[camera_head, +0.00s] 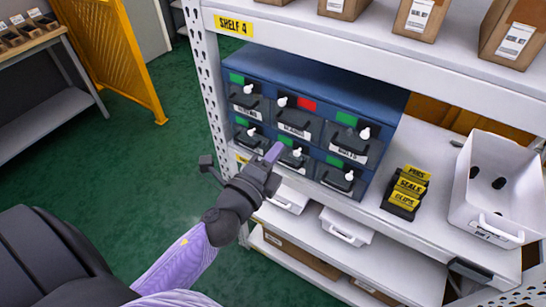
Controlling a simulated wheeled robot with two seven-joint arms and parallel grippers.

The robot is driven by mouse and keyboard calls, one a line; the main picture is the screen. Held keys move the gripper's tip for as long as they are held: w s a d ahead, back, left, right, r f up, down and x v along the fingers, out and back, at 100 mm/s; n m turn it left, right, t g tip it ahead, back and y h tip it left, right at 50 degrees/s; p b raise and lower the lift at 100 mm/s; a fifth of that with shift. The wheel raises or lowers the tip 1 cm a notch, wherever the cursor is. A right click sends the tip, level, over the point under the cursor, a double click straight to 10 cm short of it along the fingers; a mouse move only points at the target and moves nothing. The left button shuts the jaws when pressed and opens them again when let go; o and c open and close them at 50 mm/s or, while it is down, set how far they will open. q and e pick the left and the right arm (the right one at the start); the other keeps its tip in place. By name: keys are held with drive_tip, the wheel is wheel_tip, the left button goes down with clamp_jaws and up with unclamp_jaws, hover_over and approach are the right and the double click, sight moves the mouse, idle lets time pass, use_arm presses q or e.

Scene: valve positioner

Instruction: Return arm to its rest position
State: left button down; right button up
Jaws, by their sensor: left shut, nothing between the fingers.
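My left arm reaches in from the bottom left, with a purple-grey sleeve. My left gripper (272,156) is shut and empty. It shows in front of the blue drawer cabinet (318,83), by the lower row of drawers. Whether it touches a drawer front cannot be told. The cabinet has several dark drawers with white knobs and green or red tags. It stands on the middle shelf. My right gripper is not in the picture.
A white bin (495,205) with dark pieces and a black holder with yellow cards (407,190) stand right of the cabinet. A perforated shelf post (207,75) rises at the cabinet's left. Green floor (110,185) is open at left, before a yellow frame (115,55).

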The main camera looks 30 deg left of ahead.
use_arm(q)
drive_tip(key=shift+s+a, duration=0.15)
drive_tip(key=shift+s, duration=0.25)
drive_tip(key=shift+f, duration=0.1)
drive_tip(key=s+f+n+g+b, duration=0.3)
drive_tip(key=f, duration=0.9)
drive_tip(key=s+f+n+g+y+b, duration=0.1)
drive_tip(key=s+f+n+g+b, duration=0.2)
drive_tip(key=f, duration=0.9)
drive_tip(key=s+f+n+g+b, duration=0.3)
drive_tip(key=s+f, duration=0.1)
drive_tip(key=f, duration=0.7)
drive_tip(key=s+f+n+g+b, duration=0.2)
drive_tip(key=s+f+n+g, duration=0.2)
drive_tip(key=s+f, duration=0.5)
drive_tip(key=s+d+f+n+g+b, duration=0.1)
drive_tip(key=s+f+n+g+b, duration=0.2)
drive_tip(key=s+f, duration=0.6)
drive_tip(key=s+n+g, duration=0.1)
drive_tip(key=s, duration=0.4)
drive_tip(key=shift+s+d+f+g+b, duration=0.25)
drive_tip(key=shift+f+g+b, duration=0.1)
drive_tip(key=shift+f+g, duration=0.05)
